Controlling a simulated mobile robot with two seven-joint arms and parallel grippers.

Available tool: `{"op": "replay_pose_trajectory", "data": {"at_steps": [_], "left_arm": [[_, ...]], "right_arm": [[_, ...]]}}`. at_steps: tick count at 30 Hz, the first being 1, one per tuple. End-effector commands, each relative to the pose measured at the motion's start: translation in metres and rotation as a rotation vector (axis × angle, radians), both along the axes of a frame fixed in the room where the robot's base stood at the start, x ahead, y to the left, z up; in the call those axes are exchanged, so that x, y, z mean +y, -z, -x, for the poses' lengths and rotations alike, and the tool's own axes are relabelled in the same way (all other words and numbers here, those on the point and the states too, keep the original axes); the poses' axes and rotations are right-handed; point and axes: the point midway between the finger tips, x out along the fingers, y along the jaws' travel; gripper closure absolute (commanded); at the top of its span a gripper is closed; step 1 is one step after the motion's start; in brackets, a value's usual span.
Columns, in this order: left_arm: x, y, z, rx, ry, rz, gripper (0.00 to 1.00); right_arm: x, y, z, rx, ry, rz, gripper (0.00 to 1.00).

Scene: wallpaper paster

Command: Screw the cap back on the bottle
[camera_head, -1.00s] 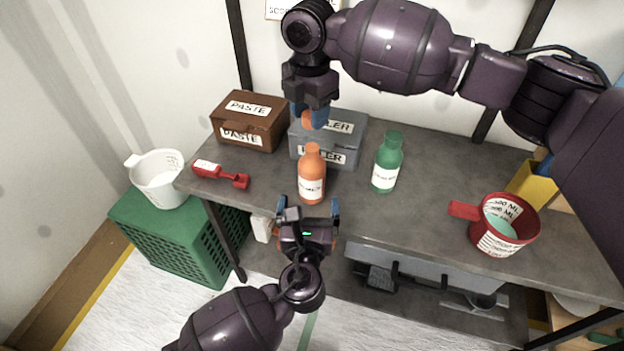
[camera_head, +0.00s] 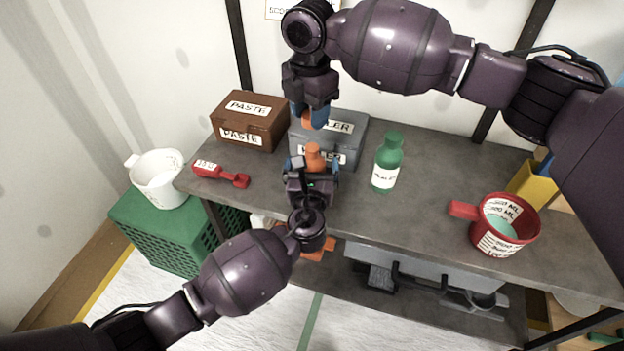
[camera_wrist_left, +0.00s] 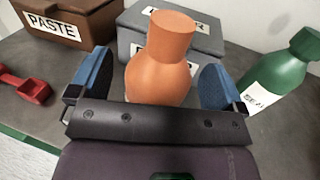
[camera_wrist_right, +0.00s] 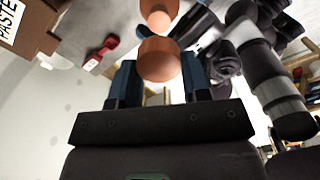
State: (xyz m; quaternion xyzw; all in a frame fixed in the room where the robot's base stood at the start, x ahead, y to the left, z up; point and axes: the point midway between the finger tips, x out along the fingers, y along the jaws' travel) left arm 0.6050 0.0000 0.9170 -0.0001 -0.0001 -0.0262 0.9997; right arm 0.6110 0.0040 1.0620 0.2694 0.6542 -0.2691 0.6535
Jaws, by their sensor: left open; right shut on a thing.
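The orange bottle (camera_head: 313,156) stands upright on the workbench, its lower part hidden behind my left gripper (camera_head: 311,172). In the left wrist view, the bottle (camera_wrist_left: 160,75) is between my left fingers, which are open with gaps on both sides. My right gripper (camera_head: 309,113) points down from above, shut on the orange cap (camera_head: 318,119). The cap is held above the bottle's neck and apart from it. The right wrist view shows the cap (camera_wrist_right: 158,62) between the fingers, with the bottle (camera_wrist_right: 158,14) beyond it.
A grey filler box (camera_head: 350,127) stands close behind the bottle, and a brown paste box (camera_head: 262,106) is left of that. A green bottle (camera_head: 388,160) stands to the right. A red scoop (camera_head: 222,175) lies left; a red measuring cup (camera_head: 500,228) is at the right.

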Motion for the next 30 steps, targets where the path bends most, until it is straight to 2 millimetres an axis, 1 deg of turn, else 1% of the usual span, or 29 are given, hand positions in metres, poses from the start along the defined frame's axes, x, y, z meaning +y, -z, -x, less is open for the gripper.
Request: {"op": "replay_pose_trajectory", "data": {"at_steps": [1,5,14,15,28,30], "left_arm": [[-0.0003,-0.0005,-0.004,-0.001,0.0,0.0,0.04],[-0.0003,-0.0001,-0.0087,0.0,-0.001,0.0,0.04],[-0.0003,0.0,-0.0095,0.001,0.0,0.0,0.04],[-0.0003,-0.0001,-0.0095,0.0,0.0,0.0,0.11],[-0.0003,-0.0001,-0.0093,0.0,0.0,0.0,0.76],[-0.0003,0.0,-0.0093,0.0,0.0,0.0,0.77]], "right_arm": [[0.0,0.0,0.0,0.0,0.0,0.0,0.82],[0.0001,0.0,0.0001,0.0,0.0,0.0,0.82],[0.0001,0.0,0.0001,0.0,0.0,0.0,0.82],[0.0001,0.0,0.0001,0.0,0.0,0.0,0.82],[0.0,0.0,0.0,0.0,0.0,0.0,0.82],[0.0001,0.0004,0.0001,0.0,0.0,0.0,0.82]]}}
